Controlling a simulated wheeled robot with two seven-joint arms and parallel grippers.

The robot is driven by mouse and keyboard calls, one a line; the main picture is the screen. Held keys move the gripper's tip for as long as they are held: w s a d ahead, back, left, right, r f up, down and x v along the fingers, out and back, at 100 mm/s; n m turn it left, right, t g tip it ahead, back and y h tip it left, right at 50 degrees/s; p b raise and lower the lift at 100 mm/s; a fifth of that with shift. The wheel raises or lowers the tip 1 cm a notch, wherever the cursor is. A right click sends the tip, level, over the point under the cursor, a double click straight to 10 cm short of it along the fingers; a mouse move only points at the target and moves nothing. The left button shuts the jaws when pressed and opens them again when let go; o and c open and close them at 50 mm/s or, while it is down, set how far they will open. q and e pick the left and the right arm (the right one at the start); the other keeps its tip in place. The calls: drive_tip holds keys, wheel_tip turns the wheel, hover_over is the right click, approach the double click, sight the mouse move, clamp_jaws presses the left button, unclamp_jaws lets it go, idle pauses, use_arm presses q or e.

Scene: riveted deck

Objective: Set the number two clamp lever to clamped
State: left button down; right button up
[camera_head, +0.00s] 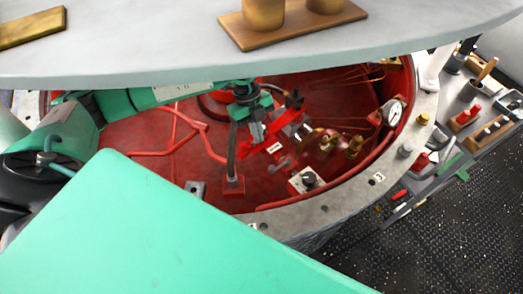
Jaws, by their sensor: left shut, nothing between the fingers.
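My left gripper (258,129) comes in from the left over the red round well. It is shut, with nothing held, and its fingers point down beside red lever-like parts (284,122). I cannot tell whether it touches them. A white label (275,148) sits on a red part just below the fingers, too small to read. A dark upright rod (232,155) stands on a red block to the left of the fingers. I cannot tell for sure which part is the number two clamp lever, or how it is set. My right gripper is not in view.
Brass fittings (354,146), a dark knob (309,179) and a gauge (393,112) stand near the well's right side. The grey rim (340,205) carries a plate marked 3 (377,178). A tool shelf (470,120) stands at right.

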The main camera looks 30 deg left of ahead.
use_arm(q)
drive_tip(key=shift+b+v, duration=0.3)
drive_tip(key=shift+v, duration=1.95)
drive_tip(key=shift+d, duration=0.1)
